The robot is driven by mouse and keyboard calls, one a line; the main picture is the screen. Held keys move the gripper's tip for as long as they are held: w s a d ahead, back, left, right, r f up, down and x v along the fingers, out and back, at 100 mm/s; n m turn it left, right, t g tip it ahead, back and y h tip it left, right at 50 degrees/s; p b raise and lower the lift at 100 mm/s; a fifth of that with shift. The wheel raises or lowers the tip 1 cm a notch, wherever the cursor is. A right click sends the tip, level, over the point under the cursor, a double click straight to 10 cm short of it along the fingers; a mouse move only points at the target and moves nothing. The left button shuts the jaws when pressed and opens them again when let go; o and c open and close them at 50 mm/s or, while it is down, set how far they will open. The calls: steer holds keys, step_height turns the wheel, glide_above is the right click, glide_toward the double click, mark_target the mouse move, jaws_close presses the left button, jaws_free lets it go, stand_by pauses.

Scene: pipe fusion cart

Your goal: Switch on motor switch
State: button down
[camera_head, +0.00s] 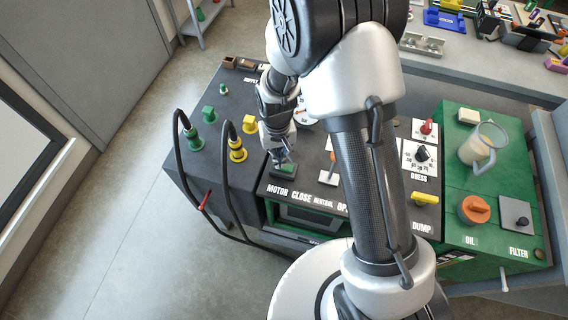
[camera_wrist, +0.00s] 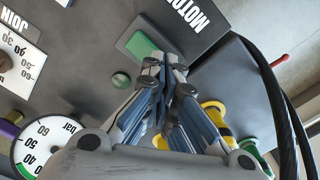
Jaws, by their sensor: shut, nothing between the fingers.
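The motor switch (camera_head: 285,173) is a green rocker in a dark frame, just above the MOTOR label on the cart's sloped black panel. In the wrist view the green rocker (camera_wrist: 141,45) lies just beyond my fingertips, beside the white MOTOR lettering. My gripper (camera_head: 281,162) is shut and empty, pointing down at the switch. In the wrist view my gripper (camera_wrist: 165,62) has its fingertips together at the rocker's near end and covers part of it. I cannot tell whether the tips touch it.
Yellow (camera_head: 237,152) and green (camera_head: 193,138) hose fittings with black hoses stand left of the switch. A lever (camera_head: 328,170) stands to its right. A pressure gauge (camera_wrist: 42,145) and a small green round knob (camera_wrist: 121,80) show in the wrist view. A grey door is at the left.

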steer(key=shift+f+b, duration=0.55)
steer(key=shift+f, duration=0.25)
steer(key=shift+r, duration=0.15)
steer(key=shift+r+p, duration=2.6)
steer(key=shift+r, duration=0.8)
steer(key=shift+r, duration=0.1)
step_height(320, 180, up, 11)
steer(key=t, duration=0.1)
glide_above(290, 167)
steer(key=s+d+r+m+t, duration=0.1)
steer(key=s+d+r, duration=0.3)
steer(key=r, duration=0.5)
steer(key=s+d+r+t, duration=0.1)
steer(key=s+d+r, duration=0.1)
steer(key=s+r, duration=0.2)
steer(key=s+d+r+m+t, duration=0.1)
steer(key=s+d+r, duration=0.2)
steer(key=s, duration=0.7)
steer(key=shift+s+d+r+t, duration=0.15)
steer(key=shift+s+r+t, duration=0.15)
steer(key=shift+r, duration=0.4)
